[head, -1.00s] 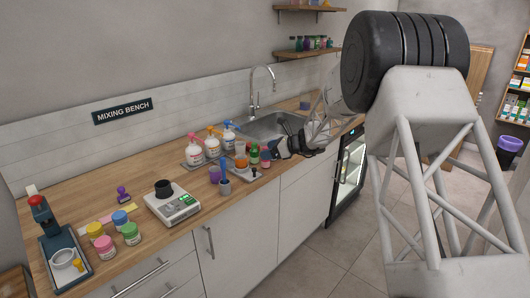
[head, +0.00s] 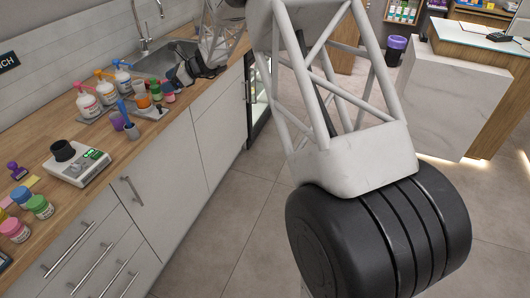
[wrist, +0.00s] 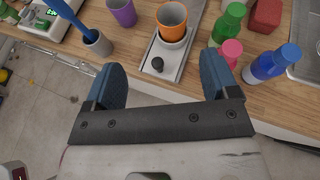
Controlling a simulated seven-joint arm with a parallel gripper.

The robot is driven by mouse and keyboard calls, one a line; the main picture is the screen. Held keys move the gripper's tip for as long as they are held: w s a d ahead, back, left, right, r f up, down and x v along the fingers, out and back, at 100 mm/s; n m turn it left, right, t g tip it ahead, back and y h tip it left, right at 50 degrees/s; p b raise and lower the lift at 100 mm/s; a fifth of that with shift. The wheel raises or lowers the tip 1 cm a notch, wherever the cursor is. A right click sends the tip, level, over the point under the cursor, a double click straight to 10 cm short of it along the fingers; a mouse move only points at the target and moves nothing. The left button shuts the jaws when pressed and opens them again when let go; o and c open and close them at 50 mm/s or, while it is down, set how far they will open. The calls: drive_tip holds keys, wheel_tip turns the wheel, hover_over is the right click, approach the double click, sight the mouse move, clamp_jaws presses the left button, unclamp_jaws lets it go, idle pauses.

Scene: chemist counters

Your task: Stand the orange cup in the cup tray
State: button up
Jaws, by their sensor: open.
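The orange cup (wrist: 172,17) is at the top middle of the wrist view, upright. It seems to sit in or just behind a pale round holder (wrist: 172,42) on the grey tray; I cannot tell which. In the head view the cup (head: 143,102) is small among bottles. In the head view my gripper (head: 174,84) is right of the bottles.
A purple cup (wrist: 122,12) and a grey pot (wrist: 98,43) with a blue tool stand left of the tray.

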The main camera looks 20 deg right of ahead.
drive_tip(key=s+d+r+n+g+h, duration=0.1)
drive_tip(key=s+r+n+h, duration=0.2)
drive_tip(key=s, duration=0.6)
drive_tip(key=s+d+r+n+g, duration=0.1)
drive_tip(key=s+r+n, duration=0.35)
drive_tip(key=s, duration=0.45)
drive_tip(key=s+d+r+n+g+h, duration=0.1)
drive_tip(key=s+r+n+h, duration=0.2)
drive_tip(key=s, duration=0.7)
drive_tip(key=s+d+n+h, duration=0.2)
drive_tip(key=s+d+n, duration=0.1)
drive_tip(key=s, duration=0.8)
drive_tip(key=s+d+n+h, duration=0.2)
drive_tip(key=s+d+n, duration=0.1)
drive_tip(key=s, duration=0.8)
drive_tip(key=s+d+n+h, duration=0.2)
drive_tip(key=s+d+n, duration=0.2)
drive_tip(key=s, duration=0.7)
drive_tip(key=shift+f+n+t+h, duration=0.3)
drive_tip(key=shift+f+n+t, duration=0.15)
drive_tip(key=shift+n, duration=0.1)
